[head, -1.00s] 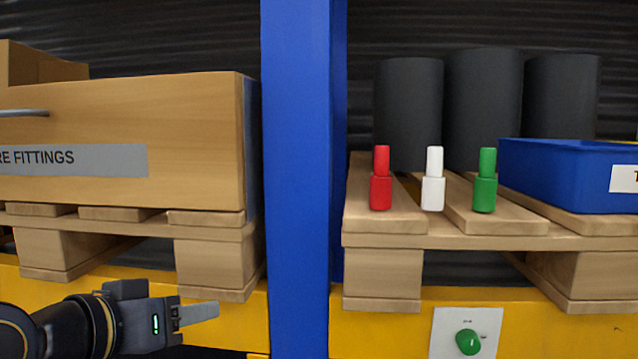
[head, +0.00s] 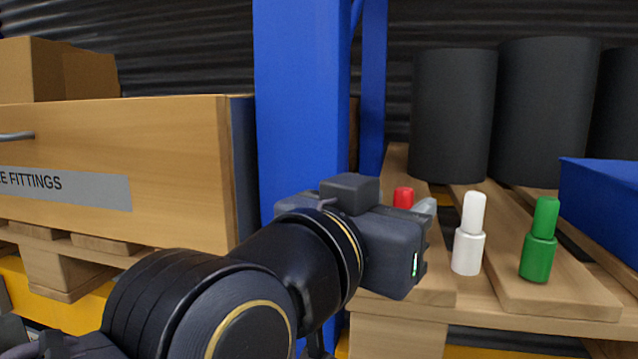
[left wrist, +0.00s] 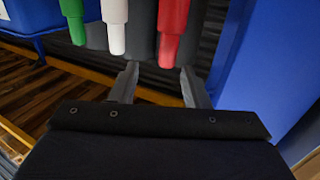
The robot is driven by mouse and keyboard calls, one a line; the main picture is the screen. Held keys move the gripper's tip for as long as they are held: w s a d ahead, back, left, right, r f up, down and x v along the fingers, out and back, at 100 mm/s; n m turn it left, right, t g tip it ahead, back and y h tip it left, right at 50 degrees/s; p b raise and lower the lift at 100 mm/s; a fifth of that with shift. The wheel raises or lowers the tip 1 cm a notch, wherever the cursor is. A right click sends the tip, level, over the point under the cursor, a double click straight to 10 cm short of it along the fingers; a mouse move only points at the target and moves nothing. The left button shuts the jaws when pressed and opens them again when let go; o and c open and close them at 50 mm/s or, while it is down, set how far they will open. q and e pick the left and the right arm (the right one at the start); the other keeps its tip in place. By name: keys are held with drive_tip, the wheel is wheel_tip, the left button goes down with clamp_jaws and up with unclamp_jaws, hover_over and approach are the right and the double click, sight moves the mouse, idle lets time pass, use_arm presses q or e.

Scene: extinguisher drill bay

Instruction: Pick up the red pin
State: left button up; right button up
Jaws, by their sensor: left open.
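The red pin (head: 403,197) stands on the right pallet, with only its top showing past my left gripper (head: 426,208) in the head view. In the left wrist view the red pin (left wrist: 172,28) appears upside down, just beyond the open fingertips of my left gripper (left wrist: 160,72) and in line with the gap, nearer the right finger. The jaws are open and hold nothing. A white pin (head: 469,235) and a green pin (head: 540,240) stand to the right of the red one. My right gripper is not in view.
A blue post (head: 300,100) rises left of the pins. Black cylinders (head: 453,115) stand behind them, and a blue bin (head: 605,200) is at the right. A wooden drawer box (head: 120,150) sits on the left pallet.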

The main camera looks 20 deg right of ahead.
sight(400, 200)
use_arm(q)
drive_tip(key=shift+w+d, duration=0.1)
drive_tip(key=shift+w, duration=0.25)
drive_tip(key=p+x, duration=0.1)
drive_tip(key=x, duration=0.1)
drive_tip(key=p+x, duration=0.1)
drive_tip(key=shift+w+d+f, duration=0.1)
drive_tip(key=shift+w+f, duration=0.05)
drive_tip(key=shift+w, duration=0.35)
drive_tip(key=shift+w+d, duration=0.2)
drive_tip(key=shift+d, duration=0.25)
clamp_jaws()
